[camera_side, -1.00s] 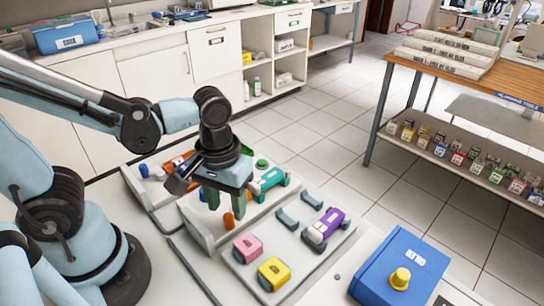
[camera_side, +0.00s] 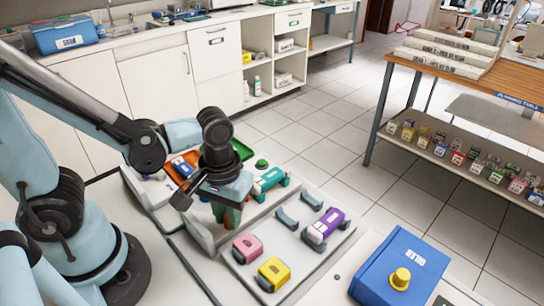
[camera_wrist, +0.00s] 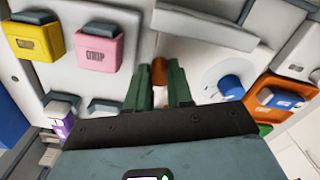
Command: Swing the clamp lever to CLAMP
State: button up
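The clamp lever appears to be the upright orange-tipped handle (camera_wrist: 159,72), seen in the wrist view between my gripper's two green fingers. My gripper (camera_side: 230,217) is low over the pale fixture plate in the side view, and its fingers (camera_wrist: 161,88) lie close against both sides of the handle, seemingly shut on it. In the side view only a bit of orange (camera_side: 234,217) shows among the fingers. The lever's base and any CLAMP marking are hidden or not readable.
A pink block (camera_side: 247,247) and a yellow block (camera_side: 273,273) sit in front. A purple-and-white piece (camera_side: 324,228) lies in a cradle, and a teal piece (camera_side: 270,181) is just behind my gripper. A blue box (camera_side: 400,262) stands right, an orange tray (camera_wrist: 262,105) beyond.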

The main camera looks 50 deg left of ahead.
grip_shut()
jog(key=m, duration=0.1)
jog(key=a+m, duration=0.1)
jog(key=m, duration=0.1)
jog(key=shift+s, duration=0.3)
jog(key=m, duration=0.2)
jog(key=a+m, duration=0.1)
jog(key=shift+s+a+m, duration=0.1)
jog(key=shift+a+m, duration=0.05)
jog(key=shift+m, duration=0.25)
jog(key=m, duration=0.1)
jog(key=a+m, duration=0.1)
jog(key=m, duration=0.1)
jog(key=shift+a+m, duration=0.15)
jog(key=shift+m, duration=0.15)
jog(key=shift+w+a+m, duration=0.15)
jog(key=shift+a+m, duration=0.1)
jog(key=shift+m, duration=0.65)
jog(key=shift+w+a+m, duration=0.15)
jog(key=shift+a+m, duration=0.1)
jog(key=shift+m, duration=0.65)
